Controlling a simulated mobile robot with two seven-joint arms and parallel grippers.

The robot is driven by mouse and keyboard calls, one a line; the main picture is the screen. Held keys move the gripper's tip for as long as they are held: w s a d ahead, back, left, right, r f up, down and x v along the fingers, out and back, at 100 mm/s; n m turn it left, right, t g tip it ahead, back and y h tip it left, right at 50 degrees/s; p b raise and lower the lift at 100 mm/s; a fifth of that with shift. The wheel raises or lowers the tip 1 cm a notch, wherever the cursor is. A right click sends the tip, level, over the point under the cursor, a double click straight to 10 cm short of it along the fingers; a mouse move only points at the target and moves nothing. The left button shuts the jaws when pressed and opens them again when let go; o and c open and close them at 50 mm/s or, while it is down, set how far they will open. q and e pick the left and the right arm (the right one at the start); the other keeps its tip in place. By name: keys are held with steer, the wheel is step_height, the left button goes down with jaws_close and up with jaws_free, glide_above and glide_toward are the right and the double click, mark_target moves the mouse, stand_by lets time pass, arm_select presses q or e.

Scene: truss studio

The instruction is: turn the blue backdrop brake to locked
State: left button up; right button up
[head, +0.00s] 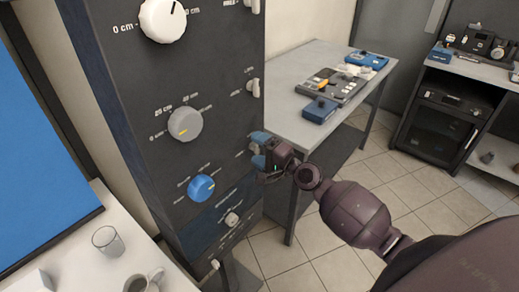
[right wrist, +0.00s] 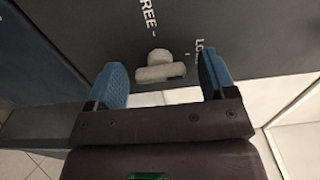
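The blue backdrop brake is a small pale grey lever knob (right wrist: 160,72) on the dark panel (head: 215,60). In the right wrist view, its bar lies crosswise between my fingers, with "FREE" printed above it and a partly hidden "LO…" label at upper right. My right gripper (head: 257,149) is at the panel's right side, right of the blue dial (head: 201,188). Its blue-padded fingers are open on either side of the knob, with visible gaps; they do not appear to touch it. In the head view the fingers mostly hide this knob. My left gripper is not in view.
The panel also has a white dial (head: 162,18), a grey dial (head: 185,123) and another small brake knob (head: 253,87) above my gripper. A grey table (head: 300,65) with devices stands behind. A white table (head: 75,265) with a glass (head: 108,241) is at lower left.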

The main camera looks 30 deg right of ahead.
arm_select(q)
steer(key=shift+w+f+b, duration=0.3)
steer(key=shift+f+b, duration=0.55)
steer(key=shift+b, duration=0.25)
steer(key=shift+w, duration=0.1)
arm_select(e)
steer(key=v, duration=1)
steer(key=shift+s+d, duration=0.15)
steer(key=shift+s, duration=0.2)
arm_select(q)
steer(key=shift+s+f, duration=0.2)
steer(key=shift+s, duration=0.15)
